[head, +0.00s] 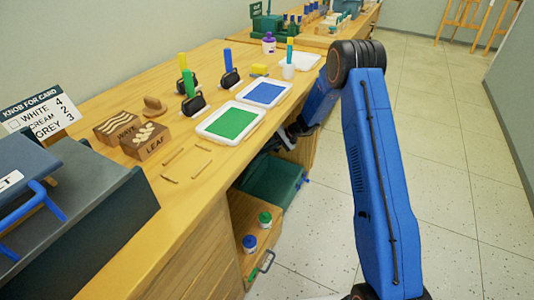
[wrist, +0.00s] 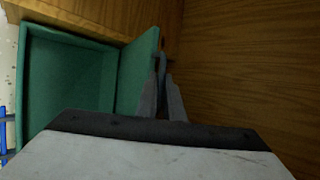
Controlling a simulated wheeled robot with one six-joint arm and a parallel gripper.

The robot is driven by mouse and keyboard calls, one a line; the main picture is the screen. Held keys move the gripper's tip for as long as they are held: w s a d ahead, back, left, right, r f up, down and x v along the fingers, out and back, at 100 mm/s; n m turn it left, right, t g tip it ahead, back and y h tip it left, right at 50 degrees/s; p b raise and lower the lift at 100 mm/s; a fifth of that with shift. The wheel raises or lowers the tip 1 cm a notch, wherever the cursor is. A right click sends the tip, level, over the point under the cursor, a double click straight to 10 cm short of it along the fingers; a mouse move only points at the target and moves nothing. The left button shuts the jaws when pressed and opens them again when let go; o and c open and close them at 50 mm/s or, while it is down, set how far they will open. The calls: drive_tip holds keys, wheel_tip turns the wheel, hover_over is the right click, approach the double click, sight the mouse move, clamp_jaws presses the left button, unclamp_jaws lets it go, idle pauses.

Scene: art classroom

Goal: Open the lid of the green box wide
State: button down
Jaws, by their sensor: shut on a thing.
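The green box (head: 268,196) stands low beneath the tabletop in the head view, with its upper part in shadow. In the wrist view the green box (wrist: 68,85) is at the left, and I see into its open interior. Its green lid (wrist: 138,72) is raised along the right side of the box. My gripper (wrist: 162,72) is shut at the lid's right edge; the exact contact is dark and partly hidden by the fingers. In the head view my gripper (head: 290,136) is dark against the bench front, and its fingertips cannot be made out.
A wooden panel (wrist: 250,60) is close to the right of my gripper. In the head view an open wooden drawer (head: 243,212) holds two small jars below the box. The wooden bench top (head: 190,205) above carries trays, stamps and rollers. Tiled floor (head: 450,150) is clear at the right.

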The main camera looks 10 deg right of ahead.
drive_tip(key=shift+s+a+f, duration=0.1)
drive_tip(key=shift+f, duration=0.2)
drive_tip(key=c, duration=1.9)
unclamp_jaws()
drive_tip(key=shift+s, duration=0.1)
drive_tip(key=w+v, duration=0.1)
drive_tip(key=v, duration=1.7)
drive_tip(key=shift+s+r, duration=0.2)
drive_tip(key=shift+a, duration=0.15)
